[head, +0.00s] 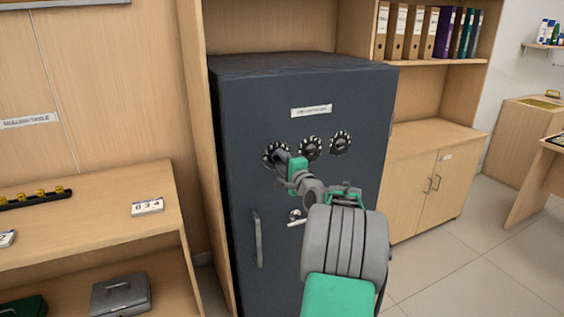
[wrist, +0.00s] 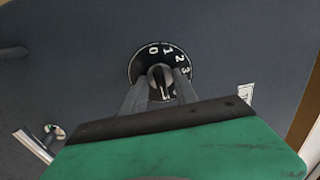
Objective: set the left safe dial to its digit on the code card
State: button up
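The dark safe (head: 345,180) has three black dials in a row near its top. The left dial (head: 270,152) is partly covered by my gripper (head: 281,160). The middle dial (head: 311,147) and right dial (head: 341,143) are clear. In the wrist view, the left dial (wrist: 140,63) shows 0, 1, 2 and 3 along its upper and right edge; its lower part is hidden.
The safe's long handle (head: 258,240) and a small lever (head: 297,216) lie below the dials. A wooden partition stands close on the safe's left. A second small card (head: 6,239), a grey cash box (head: 121,295) and low cabinets (head: 425,170) are nearby. Floor at right is free.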

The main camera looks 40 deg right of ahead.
jog(key=shift+s, duration=0.1)
jog(key=v, duration=0.7)
jog(key=shift+s, duration=0.3)
jog(key=shift+a+r, duration=0.1)
jog(key=shift+a, duration=0.05)
